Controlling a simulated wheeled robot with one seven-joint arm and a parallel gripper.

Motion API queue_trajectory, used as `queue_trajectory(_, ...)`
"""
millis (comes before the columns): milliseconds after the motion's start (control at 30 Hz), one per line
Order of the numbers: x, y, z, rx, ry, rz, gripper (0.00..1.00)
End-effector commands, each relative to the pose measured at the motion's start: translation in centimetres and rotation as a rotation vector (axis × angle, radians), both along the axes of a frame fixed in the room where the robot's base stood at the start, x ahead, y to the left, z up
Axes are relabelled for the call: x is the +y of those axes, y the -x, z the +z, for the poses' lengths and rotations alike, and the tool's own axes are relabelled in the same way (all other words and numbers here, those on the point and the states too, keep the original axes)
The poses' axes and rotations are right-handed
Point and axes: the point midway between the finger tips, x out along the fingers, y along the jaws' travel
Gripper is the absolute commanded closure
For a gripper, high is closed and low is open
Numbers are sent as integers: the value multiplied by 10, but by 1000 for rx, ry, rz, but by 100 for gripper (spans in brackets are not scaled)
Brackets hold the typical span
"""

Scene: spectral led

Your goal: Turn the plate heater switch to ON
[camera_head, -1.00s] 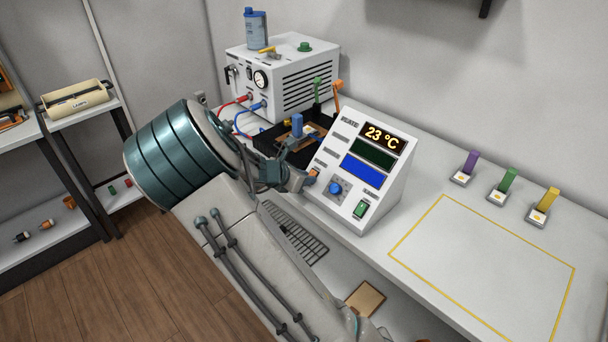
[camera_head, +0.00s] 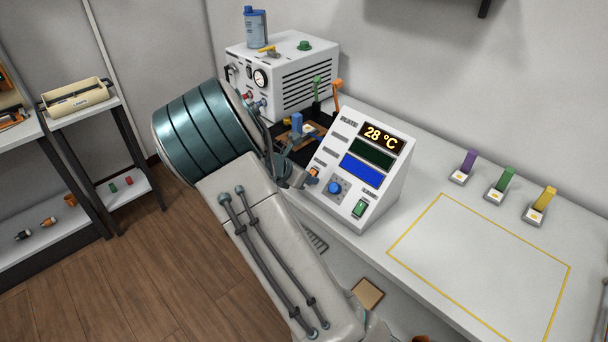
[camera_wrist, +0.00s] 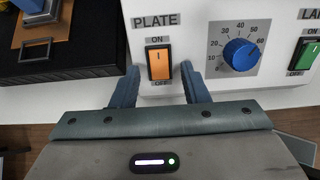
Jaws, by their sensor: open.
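The plate heater switch (camera_wrist: 158,63) is a bright orange rocker under the PLATE label, with ON above it and OFF below. It also shows as a small orange patch in the head view (camera_head: 314,172), on the white control box (camera_head: 376,207). The box's display (camera_head: 382,136) reads 28 °C. My gripper (camera_wrist: 160,76) is open and empty, its blue-grey fingers at either side of the switch's lower part. I cannot tell whether they touch the panel. In the head view my wrist hides most of the gripper.
A blue dial (camera_wrist: 240,54) and a green switch (camera_wrist: 306,55) sit right of the plate switch. A dark device (camera_wrist: 60,45) stands close on the left. A white machine (camera_head: 290,75) is behind. The yellow-outlined bench area (camera_head: 480,265) is clear.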

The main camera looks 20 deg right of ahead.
Motion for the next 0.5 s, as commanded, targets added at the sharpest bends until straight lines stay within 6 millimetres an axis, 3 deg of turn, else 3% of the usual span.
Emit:
queue_trajectory(267,17,6,16,-3,-2,4,59)
queue_trajectory(500,54,20,51,-4,-4,3,59)
